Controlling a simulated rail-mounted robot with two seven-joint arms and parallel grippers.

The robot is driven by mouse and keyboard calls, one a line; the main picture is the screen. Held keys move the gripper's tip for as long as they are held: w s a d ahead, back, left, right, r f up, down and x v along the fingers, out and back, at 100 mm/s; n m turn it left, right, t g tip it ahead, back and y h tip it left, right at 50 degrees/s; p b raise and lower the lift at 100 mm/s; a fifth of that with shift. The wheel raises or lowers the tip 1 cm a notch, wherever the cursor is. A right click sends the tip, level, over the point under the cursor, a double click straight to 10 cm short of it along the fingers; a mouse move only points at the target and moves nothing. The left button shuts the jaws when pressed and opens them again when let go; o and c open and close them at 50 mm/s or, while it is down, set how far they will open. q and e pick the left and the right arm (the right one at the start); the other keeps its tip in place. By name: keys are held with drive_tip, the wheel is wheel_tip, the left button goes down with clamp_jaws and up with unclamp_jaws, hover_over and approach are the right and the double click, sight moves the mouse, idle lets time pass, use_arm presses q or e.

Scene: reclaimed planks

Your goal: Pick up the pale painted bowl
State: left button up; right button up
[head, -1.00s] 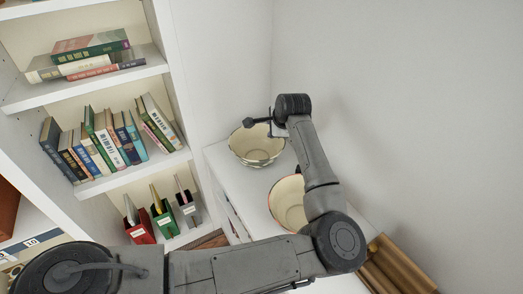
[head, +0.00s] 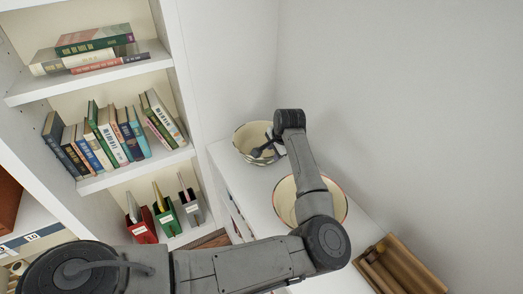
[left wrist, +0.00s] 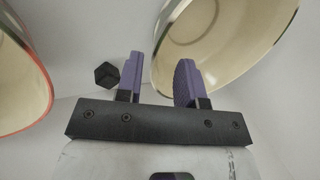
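A pale cream bowl (head: 245,133) with a patterned outside and a dark rim sits at the far end of the white cabinet top. Its cream inside (left wrist: 225,50) fills the upper right of the left wrist view. My left gripper (head: 264,150) is at this bowl's near right side, and its arm hides part of the rim. In the left wrist view the two fingers of my left gripper (left wrist: 161,68) are apart with nothing clamped. The left finger shows outside the bowl's edge, the right one in front of its inside. My right gripper is out of view.
A second cream bowl (head: 284,203) with a red rim stands nearer, partly behind my forearm; it also shows in the left wrist view (left wrist: 18,85). A bookshelf (head: 120,174) stands left, a wall right.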

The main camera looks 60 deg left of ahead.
use_arm(q)
drive_tip(key=shift+b+x, duration=1.15)
drive_tip(key=shift+x, duration=1.4)
drive_tip(key=shift+w+f, duration=0.15)
drive_tip(key=shift+f, duration=0.15)
drive_tip(key=shift+c, duration=0.2)
drive_tip(key=c, duration=0.3)
clamp_jaws()
drive_tip(key=shift+r, duration=0.15)
